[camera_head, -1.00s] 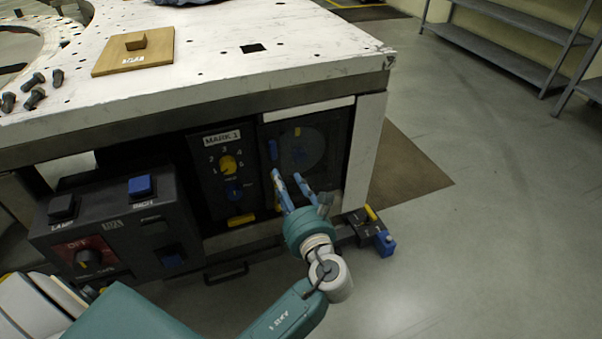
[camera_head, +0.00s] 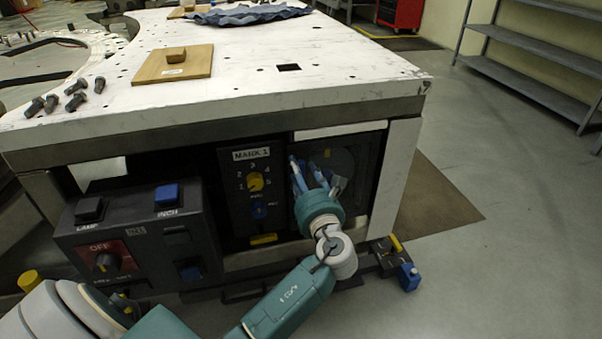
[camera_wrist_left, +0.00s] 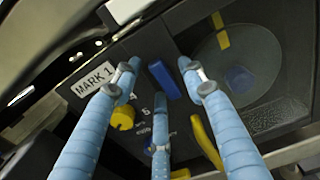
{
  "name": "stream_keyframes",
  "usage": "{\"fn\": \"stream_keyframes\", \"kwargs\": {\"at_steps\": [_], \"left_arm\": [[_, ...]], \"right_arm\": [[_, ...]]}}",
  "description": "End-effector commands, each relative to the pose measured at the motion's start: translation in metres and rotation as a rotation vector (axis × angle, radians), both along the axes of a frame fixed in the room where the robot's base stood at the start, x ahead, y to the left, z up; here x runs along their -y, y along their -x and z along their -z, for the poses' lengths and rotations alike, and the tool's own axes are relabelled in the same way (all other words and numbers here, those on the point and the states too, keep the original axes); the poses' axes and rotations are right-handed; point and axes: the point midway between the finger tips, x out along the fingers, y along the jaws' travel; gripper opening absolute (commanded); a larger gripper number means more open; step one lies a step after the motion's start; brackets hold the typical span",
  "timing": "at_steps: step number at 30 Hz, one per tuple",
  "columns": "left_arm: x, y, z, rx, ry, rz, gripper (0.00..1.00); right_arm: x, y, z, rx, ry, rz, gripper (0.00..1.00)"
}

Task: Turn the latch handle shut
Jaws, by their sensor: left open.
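My left gripper (camera_head: 308,170) has three pale blue fingers, spread open and empty, in front of the dark panel with the round window (camera_head: 342,162). In the left wrist view the upright blue bar (camera_wrist_left: 164,80), apparently the latch handle, lies between the spread fingertips of the gripper (camera_wrist_left: 160,82), left of the window disc (camera_wrist_left: 252,62). I cannot tell whether any finger touches it. A curved yellow bar (camera_wrist_left: 204,140) shows lower, partly behind a finger. In the head view the fingers hide the blue bar. My right gripper is not in view.
The MARK 1 panel with a yellow dial (camera_head: 255,181) is left of the window panel. A black control box (camera_head: 150,240) stands further left. The white tabletop (camera_head: 330,75) overhangs above. A small box with a blue block (camera_head: 408,277) is low at the right.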

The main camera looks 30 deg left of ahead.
Motion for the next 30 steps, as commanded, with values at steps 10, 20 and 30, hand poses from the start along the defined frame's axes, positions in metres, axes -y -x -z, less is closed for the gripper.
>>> {"fn": "stream_keyframes", "kwargs": {"at_steps": [10, 20, 30], "left_arm": [[-0.0004, -0.0003, 0.0001, 0.000, 0.000, 0.000, 0.20], [-0.0002, -0.0001, 0.0003, 0.005, 0.005, 0.000, 0.00], [-0.0005, 0.0004, 0.0010, 0.111, 0.097, 0.000, 0.00]], "right_arm": [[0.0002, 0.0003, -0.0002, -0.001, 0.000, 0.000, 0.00], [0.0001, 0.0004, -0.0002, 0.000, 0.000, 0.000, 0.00], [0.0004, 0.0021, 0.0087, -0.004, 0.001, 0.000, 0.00]]}}
